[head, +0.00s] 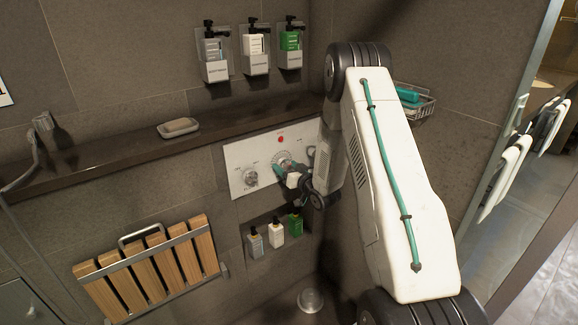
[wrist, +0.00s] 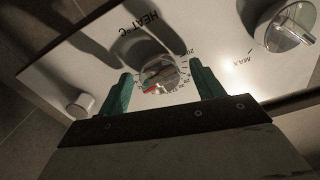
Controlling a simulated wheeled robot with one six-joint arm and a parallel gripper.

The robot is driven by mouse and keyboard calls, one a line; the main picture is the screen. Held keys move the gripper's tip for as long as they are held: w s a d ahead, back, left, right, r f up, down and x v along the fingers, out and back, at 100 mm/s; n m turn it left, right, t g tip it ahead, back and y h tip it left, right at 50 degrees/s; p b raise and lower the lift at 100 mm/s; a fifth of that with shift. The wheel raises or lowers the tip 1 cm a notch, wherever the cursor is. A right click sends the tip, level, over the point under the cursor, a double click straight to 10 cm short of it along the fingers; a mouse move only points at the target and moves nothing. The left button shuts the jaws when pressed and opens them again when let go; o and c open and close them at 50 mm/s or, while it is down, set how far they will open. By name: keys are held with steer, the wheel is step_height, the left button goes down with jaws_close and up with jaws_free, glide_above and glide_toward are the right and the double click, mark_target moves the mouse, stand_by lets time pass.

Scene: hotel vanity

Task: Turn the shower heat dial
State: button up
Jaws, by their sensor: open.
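The shower heat dial (wrist: 160,74) is a round chrome knob with a red mark, on a pale panel (wrist: 225,55) under the printed word HEAT. In the head view the panel (head: 238,165) is on the shower wall and the dial (head: 284,160) is partly hidden by my gripper (head: 284,171). My gripper (wrist: 163,86) is open, with one green finger on each side of the dial in the wrist view. Nothing is held. I cannot tell whether the fingers touch the dial or how far they reach along it.
A second chrome dial (head: 250,177) is left on the panel, and a red button (head: 280,139) is above. A dark ledge (head: 100,165) with a soap dish (head: 178,128) runs above the panel. Bottles (head: 276,232) stand in a niche below. A slatted wooden seat (head: 150,268) is lower left.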

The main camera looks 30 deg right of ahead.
steer(key=c, duration=1)
steer(key=n, duration=0.4)
steer(key=shift+n, duration=0.3)
steer(key=shift+d+n, duration=0.15)
steer(key=shift+n, duration=1.85)
steer(key=shift+r, duration=0.1)
steer(key=o, duration=1)
steer(key=shift+s, duration=0.1)
